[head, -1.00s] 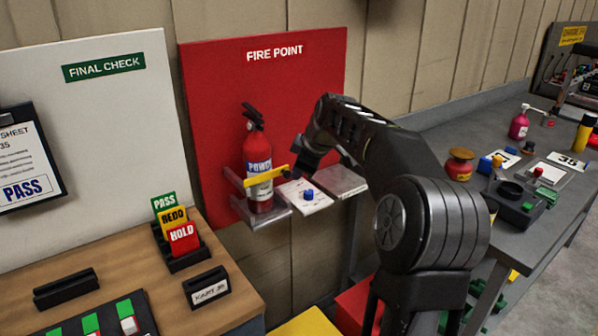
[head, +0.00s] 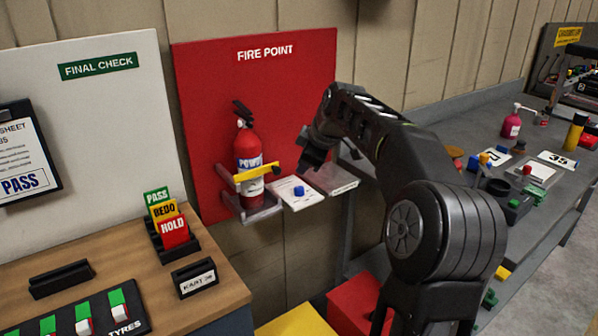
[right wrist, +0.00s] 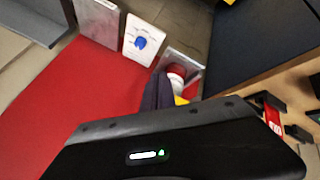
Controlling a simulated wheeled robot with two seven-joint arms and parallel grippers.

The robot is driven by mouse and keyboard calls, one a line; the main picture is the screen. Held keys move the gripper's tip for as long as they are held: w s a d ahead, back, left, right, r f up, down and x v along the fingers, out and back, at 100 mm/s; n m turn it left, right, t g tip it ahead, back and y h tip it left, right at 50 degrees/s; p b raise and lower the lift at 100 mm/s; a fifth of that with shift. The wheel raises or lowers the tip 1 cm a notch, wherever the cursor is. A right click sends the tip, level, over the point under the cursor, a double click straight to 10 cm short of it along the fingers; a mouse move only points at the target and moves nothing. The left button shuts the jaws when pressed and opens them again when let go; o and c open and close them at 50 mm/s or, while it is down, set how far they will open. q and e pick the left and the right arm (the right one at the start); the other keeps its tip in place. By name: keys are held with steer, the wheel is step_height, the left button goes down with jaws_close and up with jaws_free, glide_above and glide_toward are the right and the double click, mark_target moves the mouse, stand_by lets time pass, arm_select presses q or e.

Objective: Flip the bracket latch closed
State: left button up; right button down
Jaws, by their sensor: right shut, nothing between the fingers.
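The yellow latch (head: 257,172) spans the front of the red fire extinguisher (head: 248,145), which stands upright in a grey metal bracket (head: 262,212) on the red fire point board. In the right wrist view, part of the extinguisher (right wrist: 177,73) and a bit of yellow latch (right wrist: 181,101) show beside the fingers, which hide the rest. My right gripper (head: 312,158) is shut and empty, to the right of the latch and apart from it in the head view. Its dark fingertips (right wrist: 158,90) also show in the wrist view. My left gripper is out of view.
A wooden counter with a card holder (head: 172,240) stands at left. A cluttered grey bench (head: 440,150) runs behind my right arm.

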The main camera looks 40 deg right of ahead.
steer(key=s+d+r, duration=0.2)
steer(key=s+r, duration=0.1)
steer(key=r, duration=0.2)
steer(key=shift+s+r, duration=0.25)
steer(key=shift+r, duration=0.1)
stand_by(0.3)
